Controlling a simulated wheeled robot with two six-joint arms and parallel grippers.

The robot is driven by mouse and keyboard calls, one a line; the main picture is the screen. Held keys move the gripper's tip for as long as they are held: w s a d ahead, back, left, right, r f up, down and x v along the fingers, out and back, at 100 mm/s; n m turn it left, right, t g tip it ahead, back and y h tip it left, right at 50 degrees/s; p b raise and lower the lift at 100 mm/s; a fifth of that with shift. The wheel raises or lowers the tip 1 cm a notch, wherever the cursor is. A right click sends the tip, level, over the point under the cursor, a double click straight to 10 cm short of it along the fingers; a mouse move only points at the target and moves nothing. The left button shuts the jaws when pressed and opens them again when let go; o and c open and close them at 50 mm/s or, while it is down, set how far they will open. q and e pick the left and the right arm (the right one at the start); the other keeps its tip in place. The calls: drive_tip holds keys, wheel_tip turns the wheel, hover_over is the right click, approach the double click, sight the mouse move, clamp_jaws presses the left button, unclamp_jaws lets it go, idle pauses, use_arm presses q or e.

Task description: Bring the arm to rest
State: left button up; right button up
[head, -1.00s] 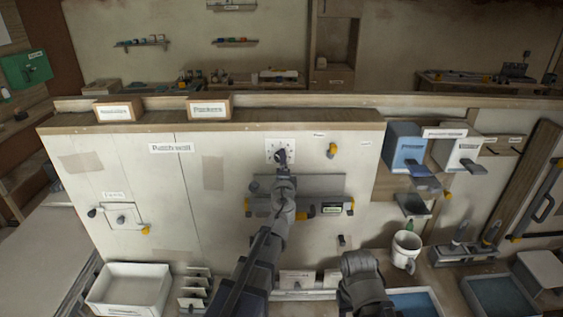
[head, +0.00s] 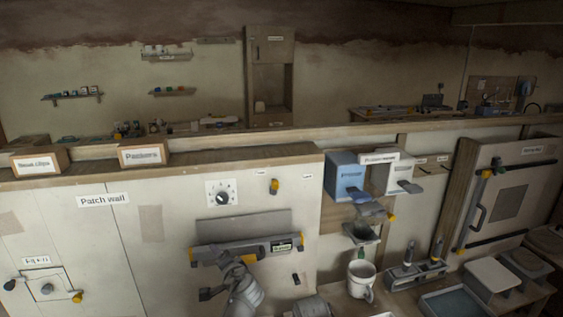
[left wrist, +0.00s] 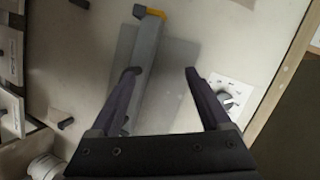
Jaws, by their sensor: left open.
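My left gripper (head: 222,280) is low in the head view, in front of the wall panel below the grey rail (head: 240,250). In the left wrist view its two dark fingers (left wrist: 160,72) are wide apart with nothing held between them. The rail (left wrist: 146,62) shows behind the left finger there, and the round dial on its white plate (left wrist: 230,95) is beyond the right finger. The dial (head: 221,193) is clear of the gripper in the head view. My right gripper is not seen; only a grey arm part shows at the bottom edge.
The patch wall (head: 110,240) fills the front, with a small hatch (head: 46,289) at left. To the right are blue and white dispensers (head: 348,172), a white mug (head: 361,279), a bottle holder (head: 418,276) and shallow trays (head: 455,302). Two labelled boxes (head: 145,156) sit on the ledge.

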use_arm(q)
drive_tip(key=s+d+f+n+g+h+b, duration=0.1)
drive_tip(key=s+d+f+n+g+b, duration=0.15)
drive_tip(key=s+f, duration=0.4)
drive_tip(key=s+d+f+n+g+h+b, duration=0.15)
drive_tip(key=s+d+f+g, duration=0.25)
drive_tip(key=f, duration=0.5)
drive_tip(key=s+d+f+g+h+b, duration=0.1)
drive_tip(key=s+d+f+g+h, duration=0.1)
drive_tip(key=s, duration=0.4)
drive_tip(key=s+d+f+g+h+b, duration=0.1)
drive_tip(key=s+d+f+g, duration=0.2)
drive_tip(key=s+d, duration=0.3)
drive_tip(key=shift+s+d+f+h, duration=0.2)
drive_tip(key=shift+d+f+h, duration=0.15)
drive_tip(key=shift+f, duration=0.4)
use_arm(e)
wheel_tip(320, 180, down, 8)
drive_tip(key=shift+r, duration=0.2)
use_arm(q)
drive_tip(key=shift+g, duration=0.25)
